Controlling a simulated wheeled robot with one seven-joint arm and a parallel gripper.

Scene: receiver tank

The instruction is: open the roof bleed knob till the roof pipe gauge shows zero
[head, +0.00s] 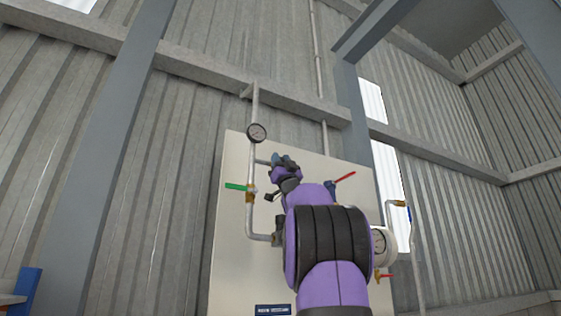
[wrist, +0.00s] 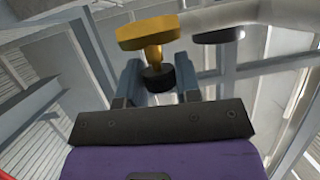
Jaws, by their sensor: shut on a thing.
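The roof pipe gauge (head: 257,133) is a small round dial on the upright pipe above the pale panel. Its needle is too small to read. My gripper (head: 284,160) is raised at the upper part of the panel, just right of and below that gauge. In the wrist view my gripper (wrist: 158,82) has its two blue-grey fingers on either side of a black knob (wrist: 158,78) and is shut on it. The knob sits on a brass stem with a wide brass body (wrist: 148,34) beyond it. In the head view my gripper and arm hide the knob.
A green-handled valve (head: 238,187) is on the pipe left of my arm. A red lever (head: 343,179) is to the right. A larger gauge (head: 379,245), a small red-handled valve (head: 387,276) and a pipe with a blue handle (head: 409,214) are at lower right.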

